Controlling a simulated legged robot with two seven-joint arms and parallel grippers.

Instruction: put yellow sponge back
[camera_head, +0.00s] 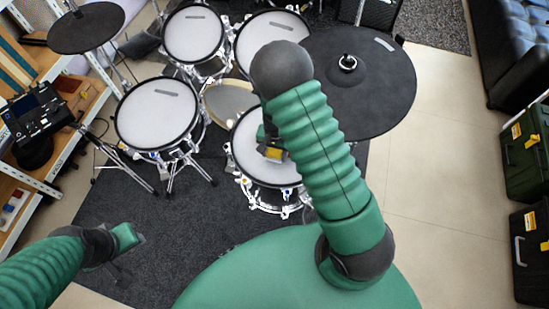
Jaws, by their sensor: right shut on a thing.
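A small yellow sponge (274,155) shows over the white pad of the front middle drum, just left of my raised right arm. My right gripper (270,147) is shut on it; the arm in front hides much of the gripper and perhaps part of the sponge. Whether the sponge touches the drum pad cannot be told. My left gripper (121,272) is low at the left over the dark carpet, away from the drums; its fingers are too unclear to tell open from shut.
The drum pad (250,160) under the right gripper has a metal rim. Another drum (157,112) stands left, two more (193,38) (268,32) behind. A black cymbal pad (375,85) is at right, another (85,27) at upper left. Dark carpet (130,215) is open in front.

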